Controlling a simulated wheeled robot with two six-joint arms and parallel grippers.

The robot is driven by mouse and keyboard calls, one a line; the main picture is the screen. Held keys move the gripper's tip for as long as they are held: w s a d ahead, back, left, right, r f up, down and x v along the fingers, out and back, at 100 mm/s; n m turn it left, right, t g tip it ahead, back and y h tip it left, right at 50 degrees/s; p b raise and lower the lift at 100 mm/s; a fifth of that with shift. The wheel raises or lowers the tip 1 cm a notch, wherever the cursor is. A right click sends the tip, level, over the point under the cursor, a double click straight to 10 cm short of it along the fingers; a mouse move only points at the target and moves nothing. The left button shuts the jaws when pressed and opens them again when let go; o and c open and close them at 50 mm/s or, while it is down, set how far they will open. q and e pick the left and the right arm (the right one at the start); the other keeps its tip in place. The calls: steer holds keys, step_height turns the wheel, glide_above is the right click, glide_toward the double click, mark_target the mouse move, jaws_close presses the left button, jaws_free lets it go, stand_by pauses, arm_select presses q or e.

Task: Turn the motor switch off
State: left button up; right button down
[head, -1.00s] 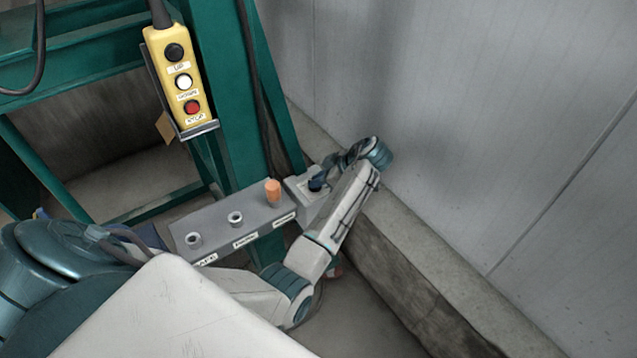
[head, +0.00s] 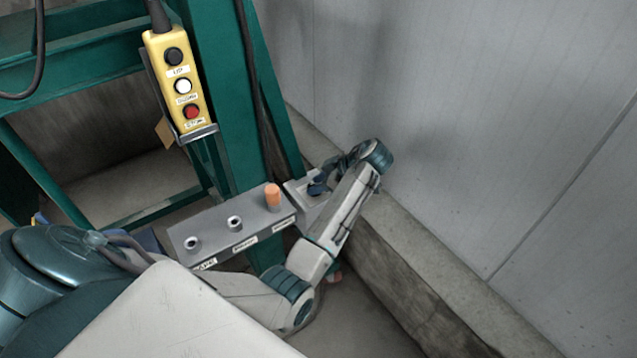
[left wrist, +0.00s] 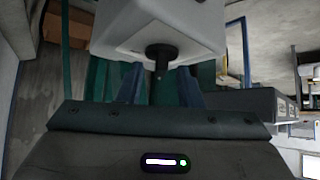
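The motor switch is a small grey box (left wrist: 165,22) with a black knob (left wrist: 160,54), at the top of the left wrist view. In the head view the switch box (head: 300,191) sits at the right end of the grey panel; my gripper largely hides its knob. My left gripper (left wrist: 161,82) has its two blue fingers apart, one on either side of the knob's line, with the knob's tip near the gap. I cannot tell if they touch it. In the head view the left gripper (head: 320,182) is at the box. My right gripper is not in view.
The grey panel (head: 213,230) carries an orange knob (head: 273,196) and two small round fittings beside the switch. A yellow pendant (head: 180,85) with black, white and red buttons hangs on the green frame (head: 225,90). A pale wall (head: 480,120) and concrete ledge (head: 430,245) bound the right side.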

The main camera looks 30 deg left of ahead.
arm_select(q)
steer(key=shift+w+d+r, duration=0.1)
steer(key=shift+d+r, duration=0.05)
steer(key=shift+d, duration=0.15)
steer(key=v, duration=0.5)
steer(key=shift+a+b, duration=0.1)
steer(key=shift+b, duration=0.3)
steer(key=p+v, duration=0.3)
steer(key=v, duration=0.2)
steer(key=shift+r+p, duration=0.1)
steer(key=shift+p, duration=0.2)
